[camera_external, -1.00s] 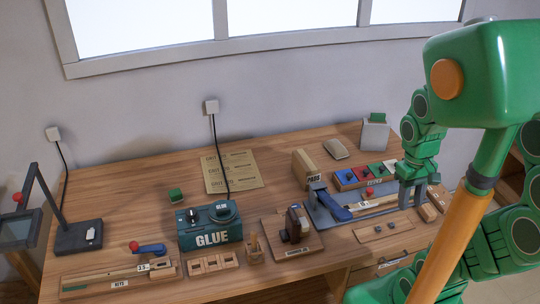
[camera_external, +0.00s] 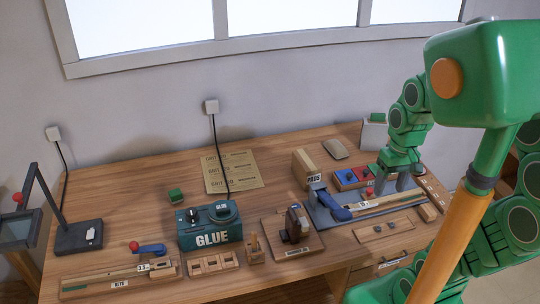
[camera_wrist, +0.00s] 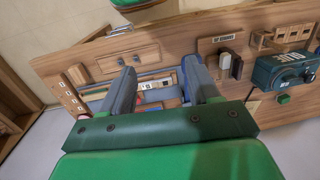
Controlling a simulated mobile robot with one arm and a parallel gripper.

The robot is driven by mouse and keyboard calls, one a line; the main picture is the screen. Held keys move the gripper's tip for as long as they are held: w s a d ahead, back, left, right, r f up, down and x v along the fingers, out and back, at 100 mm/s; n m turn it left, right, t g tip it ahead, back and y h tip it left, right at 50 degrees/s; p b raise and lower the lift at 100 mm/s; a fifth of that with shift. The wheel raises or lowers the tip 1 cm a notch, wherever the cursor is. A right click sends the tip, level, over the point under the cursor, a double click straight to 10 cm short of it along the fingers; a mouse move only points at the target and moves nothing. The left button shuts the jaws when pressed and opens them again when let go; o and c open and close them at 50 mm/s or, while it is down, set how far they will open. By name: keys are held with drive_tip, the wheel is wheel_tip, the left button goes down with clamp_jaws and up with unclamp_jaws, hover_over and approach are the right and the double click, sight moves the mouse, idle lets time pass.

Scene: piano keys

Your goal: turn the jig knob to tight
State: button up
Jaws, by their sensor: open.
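The jig (camera_external: 322,219) is a grey plate with a blue handle (camera_external: 341,212) and a pale wooden strip, at the right of the bench. A small red knob (camera_external: 368,192) stands behind the strip; I cannot read its setting or tell whether it is the jig knob. My gripper (camera_external: 393,187) points down over the jig's right part, right of the red knob. In the wrist view my gripper (camera_wrist: 160,66) is open, its two grey fingers apart and nothing clearly held. The jig (camera_wrist: 150,86) shows partly between and behind the fingers, which hide some of it.
A tray of coloured compartments (camera_external: 352,175) lies just behind the jig. A box labelled PADS (camera_external: 306,168) stands to its left. A wooden tray (camera_external: 385,231) lies in front. The teal GLUE box (camera_external: 208,226) stands further left.

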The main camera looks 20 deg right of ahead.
drive_tip(key=w+a+r+t+y, duration=0.1)
drive_tip(key=w+a+r+t, duration=0.1)
drive_tip(key=w+a, duration=0.35)
drive_tip(key=w+a+r+t+y, duration=0.1)
drive_tip(key=w+a, duration=0.2)
drive_tip(key=w, duration=0.6)
drive_tip(key=n+g+h, duration=0.2)
drive_tip(key=n+h, duration=0.1)
drive_tip(key=n, duration=0.6)
approach(296, 206)
drive_tip(key=shift+w+d+f, duration=0.1)
drive_tip(key=shift+w, duration=0.05)
drive_tip(key=shift+f, duration=4.2)
drive_tip(key=c, duration=1)
